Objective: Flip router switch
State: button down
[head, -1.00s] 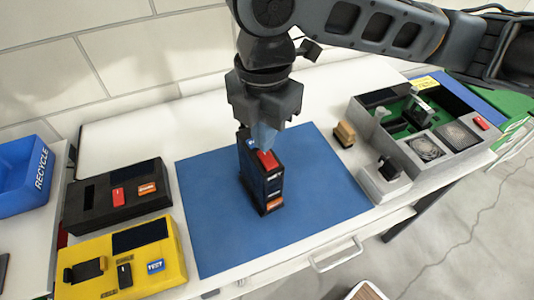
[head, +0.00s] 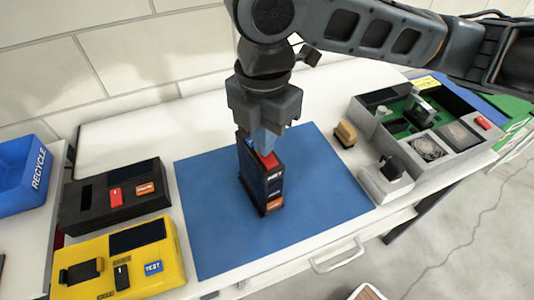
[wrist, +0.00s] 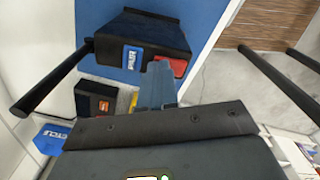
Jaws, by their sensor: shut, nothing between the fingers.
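A black router (head: 262,185) stands upright on the blue mat (head: 325,195). Its top carries a red switch (head: 268,160), and an orange part shows low on its front. My gripper (head: 264,145) points down at the router's top. Its shut, empty fingers are right by the red switch; I cannot tell whether they touch it. In the wrist view, the router (wrist: 145,35) shows beyond the fingertips (wrist: 160,75), with the red switch (wrist: 172,67) just right of them and a blue label (wrist: 131,57) to the left. The fingers partly hide the router's top between the two.
A black box (head: 115,200) and a yellow box (head: 120,262) with a test button lie left of the mat. A grey divided tray (head: 410,155) with parts stands on the right. A small brown block (head: 345,134) lies nearer. A blue recycle bin (head: 25,175) is far left.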

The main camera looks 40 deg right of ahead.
jog(key=shift+f, duration=0.25)
jog(key=shift+r, duration=0.15)
jog(key=shift+r+p, duration=2.9)
jog(key=shift+r, duration=0.55)
